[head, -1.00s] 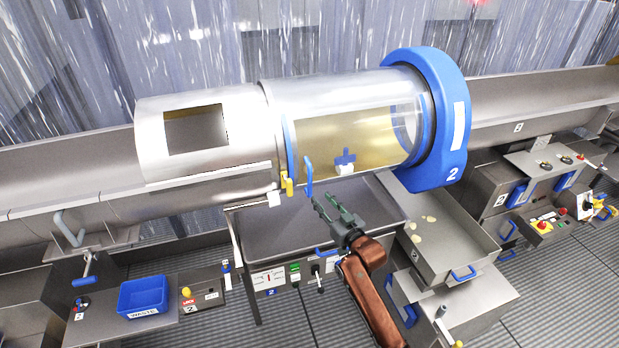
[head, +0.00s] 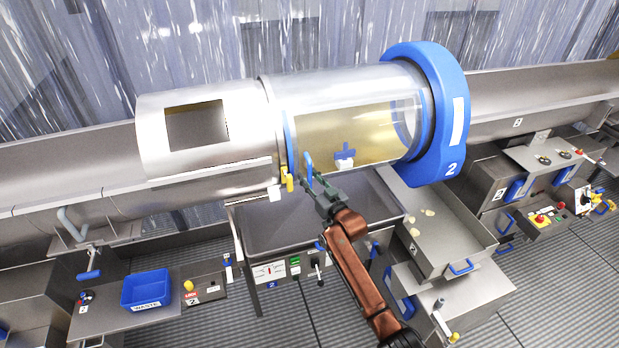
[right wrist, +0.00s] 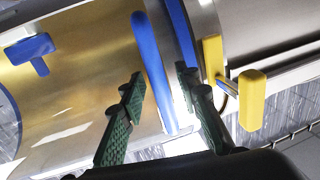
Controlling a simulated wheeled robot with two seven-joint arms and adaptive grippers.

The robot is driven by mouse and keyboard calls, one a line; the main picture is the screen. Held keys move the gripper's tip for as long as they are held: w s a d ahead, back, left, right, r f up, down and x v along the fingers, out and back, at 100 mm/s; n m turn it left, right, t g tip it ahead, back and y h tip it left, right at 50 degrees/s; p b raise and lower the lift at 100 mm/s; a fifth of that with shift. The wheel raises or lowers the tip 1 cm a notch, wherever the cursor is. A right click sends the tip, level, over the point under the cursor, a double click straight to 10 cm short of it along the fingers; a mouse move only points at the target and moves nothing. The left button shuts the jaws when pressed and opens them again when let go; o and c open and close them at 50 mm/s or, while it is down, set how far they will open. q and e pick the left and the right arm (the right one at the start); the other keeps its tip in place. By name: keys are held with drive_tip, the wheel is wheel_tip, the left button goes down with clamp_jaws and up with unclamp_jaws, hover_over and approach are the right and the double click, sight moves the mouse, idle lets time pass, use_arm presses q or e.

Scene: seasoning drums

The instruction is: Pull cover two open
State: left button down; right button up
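Cover two is the clear curved cover (head: 350,95) on the drum with the blue end ring (head: 436,110) marked 2, and it looks closed. Its upright blue handle (head: 308,166) is at the cover's lower left edge. My right gripper (head: 312,184) is at this handle. In the right wrist view its green fingers (right wrist: 160,80) are spread, with the blue handle bar (right wrist: 153,65) between them; I see gaps on both sides, and contact is not clear. My left gripper is not in view.
A yellow latch (head: 289,180) sits just left of the handle, and shows close to a finger in the right wrist view (right wrist: 250,100). A blue T-shaped knob (head: 345,152) is to the right. A steel tray (head: 270,232) lies below, with a control panel (head: 288,268) in front.

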drive_tip(key=shift+c, duration=0.5)
clamp_jaws()
